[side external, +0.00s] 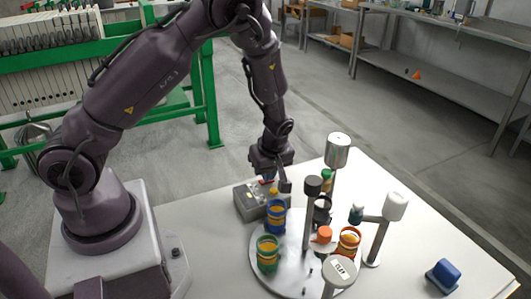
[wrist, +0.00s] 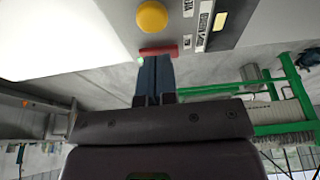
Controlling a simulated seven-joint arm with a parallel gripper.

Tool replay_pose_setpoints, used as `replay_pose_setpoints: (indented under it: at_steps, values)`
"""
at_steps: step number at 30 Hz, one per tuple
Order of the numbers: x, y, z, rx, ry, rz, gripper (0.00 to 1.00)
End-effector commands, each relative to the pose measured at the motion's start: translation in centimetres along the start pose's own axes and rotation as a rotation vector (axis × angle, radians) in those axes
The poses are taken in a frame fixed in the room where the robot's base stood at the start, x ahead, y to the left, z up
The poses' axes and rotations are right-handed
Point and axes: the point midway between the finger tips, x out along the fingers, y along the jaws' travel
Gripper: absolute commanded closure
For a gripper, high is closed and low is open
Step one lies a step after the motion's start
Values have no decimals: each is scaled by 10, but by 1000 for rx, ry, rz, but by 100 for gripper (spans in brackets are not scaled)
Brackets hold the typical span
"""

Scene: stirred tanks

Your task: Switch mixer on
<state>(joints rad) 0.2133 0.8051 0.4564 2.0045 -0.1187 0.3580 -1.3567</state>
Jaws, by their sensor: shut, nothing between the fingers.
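The grey control box (side external: 250,203) stands on the white table behind the round plate. In the wrist view its face (wrist: 205,60) carries a round yellow knob (wrist: 152,16), a red switch (wrist: 159,51), a small green light (wrist: 141,59) and a yellow-lit element (wrist: 220,20). My gripper (side external: 284,186) is at the box, pointing down. In the wrist view its fingers (wrist: 154,60) are together and empty, with their tips right at the red switch. I cannot tell whether they touch it. The mixer's tanks and stirrers stand on the round metal plate (side external: 262,247).
Tall posts with cylindrical heads (side external: 338,151) rise nearby. A blue block (side external: 444,275) lies at the right. The table's right side is mostly clear.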

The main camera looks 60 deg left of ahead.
Motion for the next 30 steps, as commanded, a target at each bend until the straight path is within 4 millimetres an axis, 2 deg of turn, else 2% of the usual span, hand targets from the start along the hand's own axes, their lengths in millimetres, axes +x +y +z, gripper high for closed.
replay_pose_setpoints:
  at_steps: [5, 9, 15, 21, 30]
  values:
    - [-38, -8, -10, -1, -6, -20, 100]
    - [-72, -10, -9, 3, -5, -19, 100]
    - [-111, -14, -10, 1, -5, -24, 100]
    - [-129, -16, -10, 1, -4, -27, 100]
    - [-132, -16, -11, 1, -3, -29, 100]
